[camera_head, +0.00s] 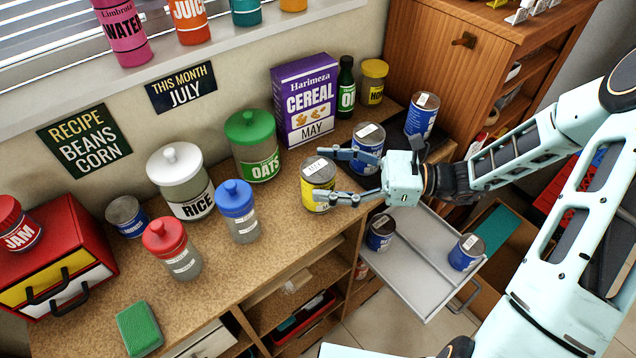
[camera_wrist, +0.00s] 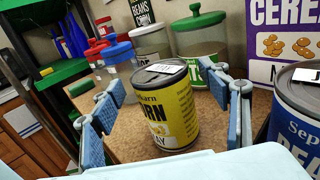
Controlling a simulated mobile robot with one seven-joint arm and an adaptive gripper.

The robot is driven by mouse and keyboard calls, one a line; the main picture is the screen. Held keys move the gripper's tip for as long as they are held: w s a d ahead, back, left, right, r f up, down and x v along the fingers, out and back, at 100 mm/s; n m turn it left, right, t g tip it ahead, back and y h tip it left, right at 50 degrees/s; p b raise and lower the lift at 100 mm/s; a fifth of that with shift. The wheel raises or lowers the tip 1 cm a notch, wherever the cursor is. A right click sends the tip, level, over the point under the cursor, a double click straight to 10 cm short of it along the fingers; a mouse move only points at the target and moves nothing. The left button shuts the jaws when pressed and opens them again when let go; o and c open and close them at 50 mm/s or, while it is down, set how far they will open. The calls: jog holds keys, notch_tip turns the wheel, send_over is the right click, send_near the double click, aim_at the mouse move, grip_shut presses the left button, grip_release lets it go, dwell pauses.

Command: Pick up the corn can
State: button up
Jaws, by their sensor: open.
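The corn can (camera_head: 316,184) is yellow with a dark rim and a white label on its lid, and stands upright on the counter near its front edge. In the wrist view the corn can (camera_wrist: 166,104) shows "CORN" on its side and sits between my gripper's two blue-padded fingers. My gripper (camera_head: 345,174) is open, reaching in from the right. In the wrist view my gripper (camera_wrist: 165,115) has a gap between each finger and the can. A blue can (camera_head: 368,146) stands just behind the far finger and shows at the right in the wrist view (camera_wrist: 296,112).
A purple cereal box (camera_head: 305,96) and the green-lidded oats jar (camera_head: 252,146) stand behind. Another blue can (camera_head: 421,116) stands farther right. An open grey drawer (camera_head: 415,262) below the counter holds two cans.

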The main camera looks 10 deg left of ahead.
jog(key=shift+s+a, duration=0.15)
jog(key=shift+a, duration=0.8)
jog(key=c, duration=1.7)
jog(key=shift+o, duration=0.2)
jog(key=shift+r, duration=0.1)
